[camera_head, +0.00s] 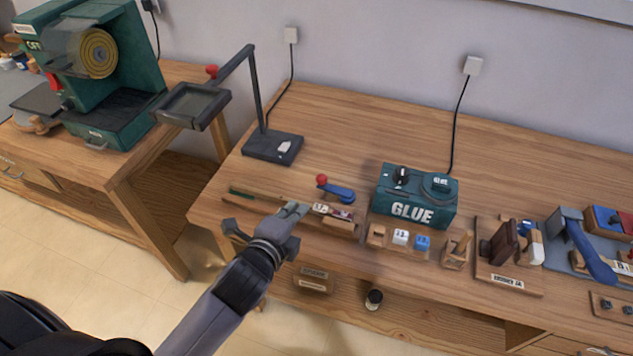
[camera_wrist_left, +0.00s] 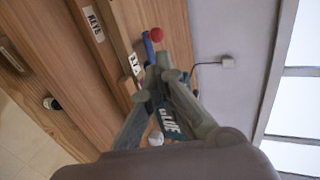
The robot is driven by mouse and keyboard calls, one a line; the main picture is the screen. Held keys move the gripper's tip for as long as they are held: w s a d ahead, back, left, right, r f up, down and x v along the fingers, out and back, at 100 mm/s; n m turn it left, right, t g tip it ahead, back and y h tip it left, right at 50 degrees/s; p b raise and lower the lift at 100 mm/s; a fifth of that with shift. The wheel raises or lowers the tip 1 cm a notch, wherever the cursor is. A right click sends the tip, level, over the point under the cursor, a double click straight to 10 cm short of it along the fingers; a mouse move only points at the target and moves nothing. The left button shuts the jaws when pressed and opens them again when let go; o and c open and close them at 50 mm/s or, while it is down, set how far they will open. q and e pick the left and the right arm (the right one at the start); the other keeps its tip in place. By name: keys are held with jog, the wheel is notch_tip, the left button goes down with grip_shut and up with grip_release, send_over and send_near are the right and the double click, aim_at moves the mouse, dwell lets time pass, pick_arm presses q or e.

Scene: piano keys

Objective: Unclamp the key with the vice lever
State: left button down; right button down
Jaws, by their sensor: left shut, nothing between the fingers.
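The vice lever (camera_head: 337,191) is a blue bar with a red ball at its left end, near the front of the workbench. It also shows in the wrist view (camera_wrist_left: 148,50), just beyond my fingertips. The vice (camera_head: 341,226) is a wooden block below the lever, with a small white and red piece (camera_head: 333,211) on it that may be the key. My left gripper (camera_head: 297,209) is shut and empty, left of the vice and apart from the lever in the head view. In the left wrist view its fingertips (camera_wrist_left: 163,68) meet. My right gripper is not in view.
A green glue box (camera_head: 416,197) stands right of the lever. Small blocks (camera_head: 401,237) and a wooden jig (camera_head: 508,281) stand further right. A dark lamp-like stand (camera_head: 272,148) is behind. The bench between stand and glue box is mostly clear.

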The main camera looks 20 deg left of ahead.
pick_arm(q)
jog(key=shift+w, duration=0.1)
jog(key=p, duration=0.1)
send_near(321, 179)
jog(key=x, duration=0.5)
jog(key=shift+w, duration=0.25)
jog(key=shift+x, duration=0.8)
jog(key=shift+a+p, duration=0.1)
jog(key=shift+p, duration=0.25)
